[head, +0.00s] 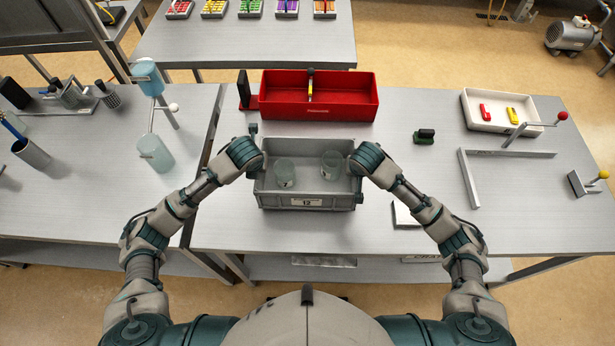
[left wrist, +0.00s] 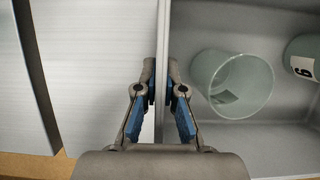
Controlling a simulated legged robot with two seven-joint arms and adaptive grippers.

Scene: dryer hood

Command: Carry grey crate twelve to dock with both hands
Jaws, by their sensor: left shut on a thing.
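Grey crate twelve (head: 275,199), with a white label reading 12 on its front, sits on or just above the middle table. My left gripper (head: 254,165) is at the crate's left side. In the left wrist view, my left gripper (left wrist: 161,88) is shut on the crate's side wall (left wrist: 176,28), a beaker (left wrist: 232,84) just inside. My right gripper (head: 361,168) is at the crate's right side; its fingers are hidden under the wrist. No dock is clearly marked; L-shaped grey rails (head: 467,180) lie on the right.
A red tray (head: 345,108) stands right behind the crate. A white tray (head: 472,112) with red and yellow items is at the back right. A small dark green item (head: 425,136) and a pale flat piece (head: 405,215) lie between crate and rails. A gap separates the left table (head: 90,215).

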